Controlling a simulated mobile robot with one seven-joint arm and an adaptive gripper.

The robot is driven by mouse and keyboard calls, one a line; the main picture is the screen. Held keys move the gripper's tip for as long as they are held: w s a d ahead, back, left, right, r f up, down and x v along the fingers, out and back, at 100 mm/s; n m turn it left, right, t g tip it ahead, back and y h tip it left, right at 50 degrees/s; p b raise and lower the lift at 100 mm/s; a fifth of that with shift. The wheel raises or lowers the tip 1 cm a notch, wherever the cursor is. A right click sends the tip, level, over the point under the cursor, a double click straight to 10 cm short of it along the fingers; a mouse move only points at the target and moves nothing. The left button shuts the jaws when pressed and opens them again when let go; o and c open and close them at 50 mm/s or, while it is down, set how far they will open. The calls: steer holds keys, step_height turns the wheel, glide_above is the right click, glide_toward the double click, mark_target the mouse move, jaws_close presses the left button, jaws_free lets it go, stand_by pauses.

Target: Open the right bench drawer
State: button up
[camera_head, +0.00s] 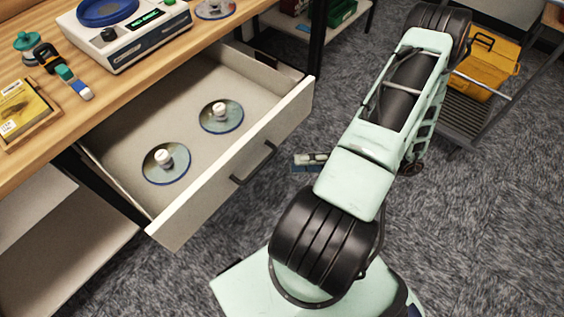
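The bench drawer (228,184) is pulled out from under the wooden bench top, and its inside shows. Its pale front panel carries a dark bar handle (254,163). Two round discs with white knobs lie in the drawer, one nearer (167,162) and one farther (221,116). My arm stands to the right of the drawer, apart from the handle in the picture. I cannot make out my gripper. A small pale and dark piece (309,160) shows beside the arm, partly hidden by it; I cannot tell what it is.
The bench top (120,92) holds a white device with a blue dish (130,35), a yellow box (22,108) and small items. An open shelf (60,255) is at lower left. A yellow crate (487,65) sits on a dark rack at right. Carpet is clear at lower right.

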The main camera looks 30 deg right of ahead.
steer(key=shift+v, duration=1.6)
